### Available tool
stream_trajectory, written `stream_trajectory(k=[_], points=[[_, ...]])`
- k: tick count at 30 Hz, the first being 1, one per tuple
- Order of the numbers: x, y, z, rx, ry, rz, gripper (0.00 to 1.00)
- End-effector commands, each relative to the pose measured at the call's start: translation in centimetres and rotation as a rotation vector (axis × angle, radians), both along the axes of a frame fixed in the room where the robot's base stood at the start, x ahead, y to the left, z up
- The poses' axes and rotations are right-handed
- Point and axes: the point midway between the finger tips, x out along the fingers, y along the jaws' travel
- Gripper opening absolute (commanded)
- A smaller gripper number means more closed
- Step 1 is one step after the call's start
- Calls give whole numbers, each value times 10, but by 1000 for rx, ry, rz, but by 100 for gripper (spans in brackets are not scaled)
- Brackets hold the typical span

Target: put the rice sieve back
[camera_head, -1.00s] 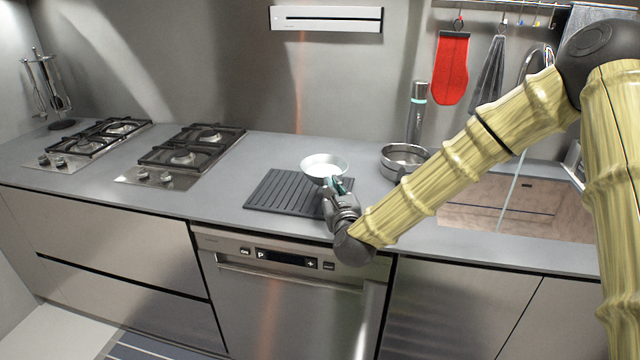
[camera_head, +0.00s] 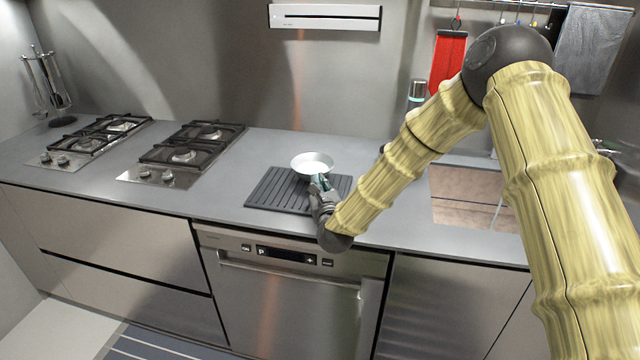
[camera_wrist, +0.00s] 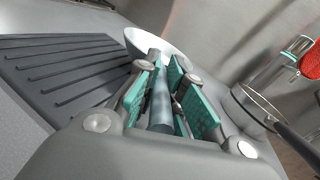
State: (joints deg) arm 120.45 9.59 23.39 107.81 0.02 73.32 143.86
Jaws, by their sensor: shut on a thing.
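The rice sieve (camera_head: 312,161) is a shallow, pale round bowl with a handle. It is over the back part of the dark ribbed mat (camera_head: 264,190); I cannot tell whether it touches the mat. My gripper (camera_head: 319,184) is shut on the sieve's handle at the front of the bowl. In the wrist view the green-padded fingers of my gripper (camera_wrist: 172,100) lie on both sides of the grey handle. The sieve's white bowl (camera_wrist: 146,42) shows beyond them, partly hidden by the fingers.
A metal pot (camera_wrist: 256,100) with a dark handle stands right of the mat, mostly hidden by my arm in the head view. Two gas hobs (camera_head: 191,146) (camera_head: 95,138) are at left. A sink (camera_head: 465,197) is at right. A flask (camera_head: 417,92) stands at the back wall.

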Motion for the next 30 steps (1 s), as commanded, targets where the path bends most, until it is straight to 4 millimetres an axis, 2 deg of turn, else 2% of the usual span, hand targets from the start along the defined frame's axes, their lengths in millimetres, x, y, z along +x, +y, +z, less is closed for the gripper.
stream_trajectory(k=[12, 13, 16, 30], points=[[0, 0, -5, 1, -2, -1, 0], [0, 0, -6, 1, 0, 0, 12], [0, 0, -5, 0, 0, 0, 30], [0, 0, -4, 1, -1, -1, 32]])
